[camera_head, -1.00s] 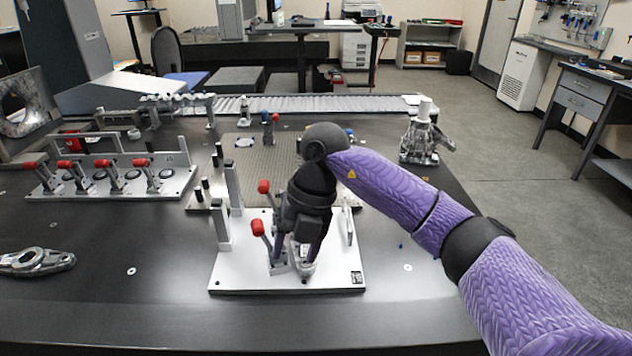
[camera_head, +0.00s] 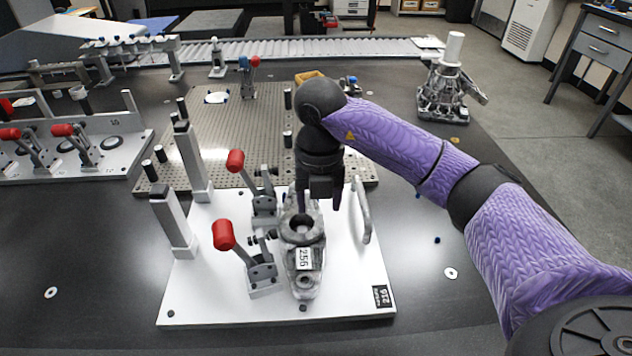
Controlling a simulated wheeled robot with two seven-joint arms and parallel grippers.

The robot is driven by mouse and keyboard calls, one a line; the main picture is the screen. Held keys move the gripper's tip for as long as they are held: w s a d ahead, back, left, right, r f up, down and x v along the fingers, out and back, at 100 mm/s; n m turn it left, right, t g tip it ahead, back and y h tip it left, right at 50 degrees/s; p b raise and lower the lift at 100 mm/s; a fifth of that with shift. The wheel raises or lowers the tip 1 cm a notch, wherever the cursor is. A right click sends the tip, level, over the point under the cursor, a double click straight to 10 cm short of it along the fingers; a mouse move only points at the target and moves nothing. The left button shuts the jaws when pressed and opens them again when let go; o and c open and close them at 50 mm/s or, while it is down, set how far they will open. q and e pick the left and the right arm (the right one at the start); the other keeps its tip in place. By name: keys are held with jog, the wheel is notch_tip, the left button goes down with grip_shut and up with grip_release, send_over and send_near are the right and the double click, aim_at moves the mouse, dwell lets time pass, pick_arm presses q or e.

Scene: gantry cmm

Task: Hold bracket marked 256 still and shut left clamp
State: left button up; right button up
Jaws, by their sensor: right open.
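The grey cast bracket marked 256 (camera_head: 303,258) lies flat on a white fixture plate (camera_head: 350,295) marked 216, its label facing me. Two toggle clamps with red handles stand along the bracket's left side, a nearer one (camera_head: 262,274) and a farther one (camera_head: 264,207). Both handles lean up and to the left, so both clamps look open. My right gripper (camera_head: 319,205) points down over the bracket's far end, fingers apart. I cannot tell whether the fingers touch the bracket; its far end is partly hidden behind them. My left gripper is not in view.
Two grey posts (camera_head: 173,222) rise at the plate's left, and a metal handle (camera_head: 361,210) at its right. A perforated plate (camera_head: 220,135) lies behind. Another clamp fixture (camera_head: 110,155) is at left, and a metal part (camera_head: 443,95) at back right. The table's front is clear.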

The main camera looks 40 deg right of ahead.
aim_at(319, 222)
notch_tip(319, 222, down, 5)
jog(key=shift+r+b, duration=0.2)
jog(key=shift+b, duration=0.55)
jog(key=c, duration=0.8)
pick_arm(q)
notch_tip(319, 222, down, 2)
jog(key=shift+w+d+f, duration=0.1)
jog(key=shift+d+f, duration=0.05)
pick_arm(e)
grip_shut()
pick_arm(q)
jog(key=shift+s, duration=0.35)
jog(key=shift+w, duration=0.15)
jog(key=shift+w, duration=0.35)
